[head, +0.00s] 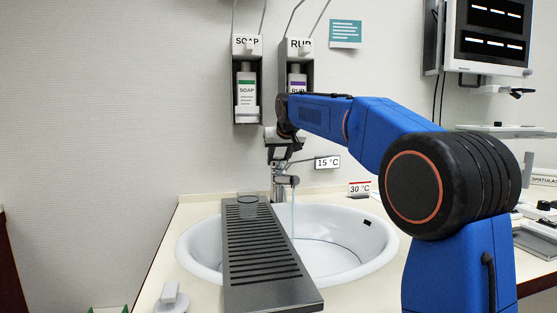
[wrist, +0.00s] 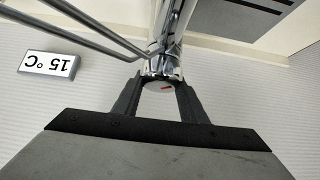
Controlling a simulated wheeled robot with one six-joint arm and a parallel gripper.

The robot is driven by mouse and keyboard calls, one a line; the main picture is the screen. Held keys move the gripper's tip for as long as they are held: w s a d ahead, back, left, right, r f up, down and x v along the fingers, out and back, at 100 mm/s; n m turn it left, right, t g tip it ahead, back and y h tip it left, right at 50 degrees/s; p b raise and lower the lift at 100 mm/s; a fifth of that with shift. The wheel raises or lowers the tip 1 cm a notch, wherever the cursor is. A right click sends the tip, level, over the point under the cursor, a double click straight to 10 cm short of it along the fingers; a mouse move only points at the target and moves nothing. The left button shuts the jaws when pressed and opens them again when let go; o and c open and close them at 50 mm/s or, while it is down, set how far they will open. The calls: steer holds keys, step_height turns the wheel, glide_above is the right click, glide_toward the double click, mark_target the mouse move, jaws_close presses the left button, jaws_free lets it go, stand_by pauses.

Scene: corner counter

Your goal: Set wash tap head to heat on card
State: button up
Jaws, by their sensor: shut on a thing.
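The wash tap (head: 279,184) is a chrome tap at the back of the basin, with a thin stream of water falling from it. In the wrist view the tap head (wrist: 161,84) shows its top with a small red mark. My gripper (head: 279,160) is over the tap, and in the wrist view its two dark fingers (wrist: 160,85) are shut on the tap head, one on each side. A display on the wall reads 15 °C (head: 327,162); it also shows upside down in the wrist view (wrist: 49,65). The card (head: 360,188) on the counter reads 30 °C.
Soap (head: 246,92) and rub (head: 297,80) dispensers hang on the wall above the tap, close to my arm. A monitor (head: 493,32) hangs at the upper right.

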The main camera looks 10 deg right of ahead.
steer(key=shift+n, duration=0.3)
steer(key=n+y, duration=0.3)
steer(key=n, duration=0.1)
steer(key=shift+d+g+y, duration=0.1)
steer(key=shift+g+y, duration=0.2)
steer(key=shift+g, duration=0.1)
steer(key=shift+n+g+y, duration=0.9)
steer(key=shift+n+y, duration=0.3)
steer(key=shift+n, duration=0.8)
steer(key=o, duration=1.1)
steer(key=shift+c, duration=0.2)
